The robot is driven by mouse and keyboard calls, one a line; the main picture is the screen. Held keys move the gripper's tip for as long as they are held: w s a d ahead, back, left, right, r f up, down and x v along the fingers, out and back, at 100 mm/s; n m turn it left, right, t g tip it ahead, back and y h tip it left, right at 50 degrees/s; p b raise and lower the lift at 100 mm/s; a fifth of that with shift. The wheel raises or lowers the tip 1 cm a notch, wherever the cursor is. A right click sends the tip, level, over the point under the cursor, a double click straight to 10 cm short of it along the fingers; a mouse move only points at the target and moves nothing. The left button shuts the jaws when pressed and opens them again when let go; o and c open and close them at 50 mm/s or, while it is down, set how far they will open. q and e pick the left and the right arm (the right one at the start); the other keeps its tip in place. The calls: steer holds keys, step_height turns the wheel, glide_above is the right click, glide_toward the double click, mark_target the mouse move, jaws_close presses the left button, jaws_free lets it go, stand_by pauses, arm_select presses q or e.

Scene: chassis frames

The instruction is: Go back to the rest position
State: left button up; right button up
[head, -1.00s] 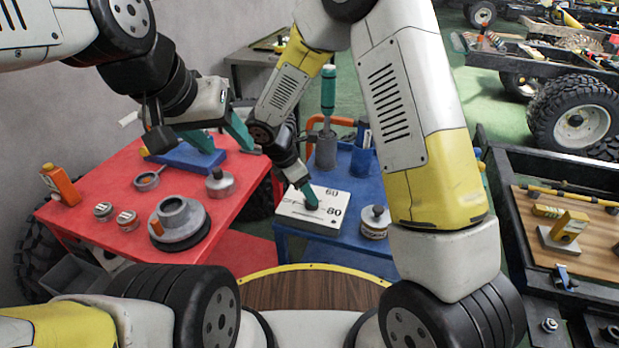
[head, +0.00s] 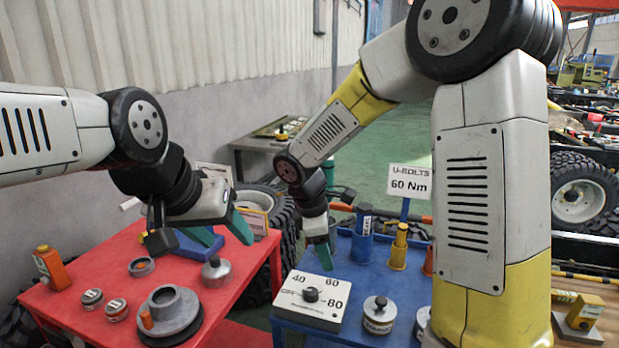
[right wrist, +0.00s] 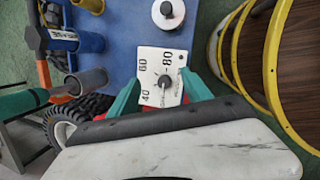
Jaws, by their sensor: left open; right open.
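My left gripper (head: 225,233) hangs open and empty above the back of the red table (head: 262,262), its teal fingers apart. My right gripper (head: 322,250) is above the blue table (head: 287,328), just behind the white dial plate (head: 290,307). In the right wrist view its two teal fingers (right wrist: 160,94) stand apart on either side of the plate, with nothing held between them.
The red table holds an orange bottle (head: 52,268), a grey flanged part (head: 168,312), small tins and a lidded weight (head: 215,271). On the blue table are a knobbed weight (head: 379,316), upright holders and a U-BOLTS 60 Nm sign (head: 409,182). A wall stands behind.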

steer(key=s+d+r+m+t+y, duration=0.2)
steer(key=s+d+r+m, duration=0.3)
steer(key=s+r+m, duration=0.2)
steer(key=s+d+r+m+t+y, duration=0.2)
steer(key=s+d+r+m+y, duration=0.1)
steer(key=s+d+r+m, duration=0.2)
steer(key=shift+s+d+r+m, duration=0.4)
steer(key=shift+s+r+m, duration=0.95)
steer(key=shift+s+m, duration=0.95)
steer(key=shift+w+m, duration=0.3)
steer(key=shift+w, duration=0.05)
